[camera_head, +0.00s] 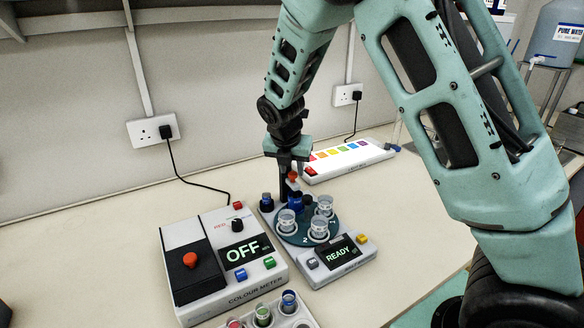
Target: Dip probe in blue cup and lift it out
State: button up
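My gripper (288,158) points down over the back of the turntable device. Its fingers are small and partly hidden, so whether they are open or shut is unclear. A small part with a red-orange top (293,178) is just below the gripper; it may be the probe, but whether it is held is unclear. A dark blue piece (296,201) stands below it at the turntable (297,238). Clear cups (319,230) sit around the turntable. A cup with blue contents (289,299) stands in the grey rack (300,319) at the bottom edge, apart from my gripper.
The colour meter (215,262), reading OFF, stands left of the turntable device, whose display (338,252) reads READY. Green (263,315) and red cups share the rack. A white strip with coloured squares (346,160) lies behind. The left bench is mostly clear; my arm fills the right.

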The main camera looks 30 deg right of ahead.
jog(key=shift+x, duration=0.75)
grip_shut()
notch_tip(320, 180, up, 6)
jog(key=p, duration=0.4)
jog(key=shift+f+p, duration=0.15)
jog(key=shift+p, duration=0.15)
jog(key=shift+w, duration=0.1)
